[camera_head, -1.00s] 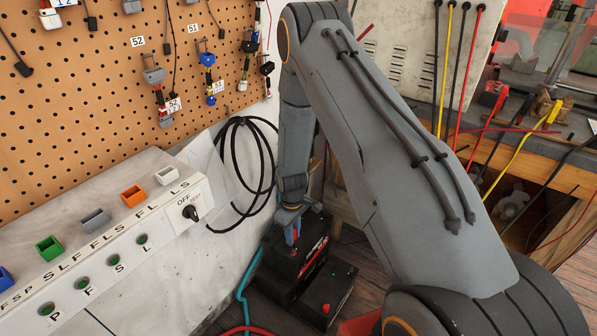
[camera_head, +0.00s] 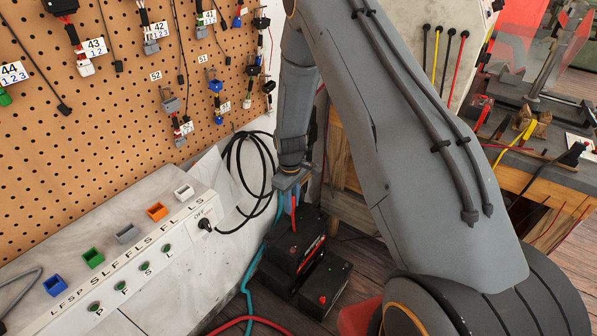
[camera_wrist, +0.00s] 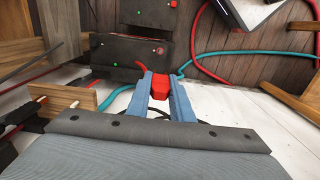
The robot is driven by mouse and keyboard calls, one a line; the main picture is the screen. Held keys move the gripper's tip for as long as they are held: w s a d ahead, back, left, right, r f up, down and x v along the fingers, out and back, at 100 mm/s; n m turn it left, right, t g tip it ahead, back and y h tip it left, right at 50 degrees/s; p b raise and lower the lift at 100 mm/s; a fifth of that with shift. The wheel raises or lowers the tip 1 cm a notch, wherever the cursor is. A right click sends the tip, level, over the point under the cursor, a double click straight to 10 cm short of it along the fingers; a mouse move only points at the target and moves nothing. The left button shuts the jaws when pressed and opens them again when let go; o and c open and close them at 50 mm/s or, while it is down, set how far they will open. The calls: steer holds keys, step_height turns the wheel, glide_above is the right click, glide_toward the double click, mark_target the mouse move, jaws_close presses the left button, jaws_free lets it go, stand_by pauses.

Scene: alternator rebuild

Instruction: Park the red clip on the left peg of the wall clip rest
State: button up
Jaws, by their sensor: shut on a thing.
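My gripper (camera_wrist: 160,90) has blue fingers shut on the red clip (camera_wrist: 160,81) in the wrist view. In the head view my gripper (camera_head: 290,196) hangs above the black box on the floor, with a little red showing below it. The rest cannot be made out in the head view.
A black box (camera_head: 292,238) with red and teal cables stands on the floor below my gripper. The white bench (camera_head: 100,232) with coloured sockets and the pegboard (camera_head: 110,110) are at left. A wooden workbench (camera_head: 562,185) is at right.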

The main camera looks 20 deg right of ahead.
step_height(320, 180, up, 6)
steer(key=p, duration=0.2)
steer(key=shift+p, duration=0.4)
steer(key=shift+w+d+r, duration=0.1)
steer(key=shift+w+r, duration=0.1)
steer(key=shift+w, duration=0.05)
steer(key=w+d+f+n+b, duration=0.1)
steer(key=w+d+n+b, duration=0.1)
steer(key=w+b, duration=0.3)
steer(key=w+d+f+n+b, duration=0.2)
steer(key=w+d+b, duration=0.1)
steer(key=w+b, duration=0.2)
steer(key=w+d+f+n+b, duration=0.1)
steer(key=w+d+n+b, duration=0.1)
steer(key=w+b, duration=0.3)
steer(key=shift+w+d+f+b, duration=0.1)
steer(key=shift+w+d, duration=0.1)
steer(key=shift+w, duration=0.45)
steer(key=shift+w+d+f+b, duration=0.15)
steer(key=shift+w+d, duration=0.05)
steer(key=shift+w, duration=0.4)
steer(key=shift+w+d+f+b, duration=0.1)
steer(key=shift+w+d, duration=0.1)
steer(key=shift+w, duration=0.45)
steer(key=shift+f, duration=0.35)
steer(key=shift+f, duration=0.1)
steer(key=shift+f+b, duration=0.6)
steer(key=shift+f, duration=0.55)
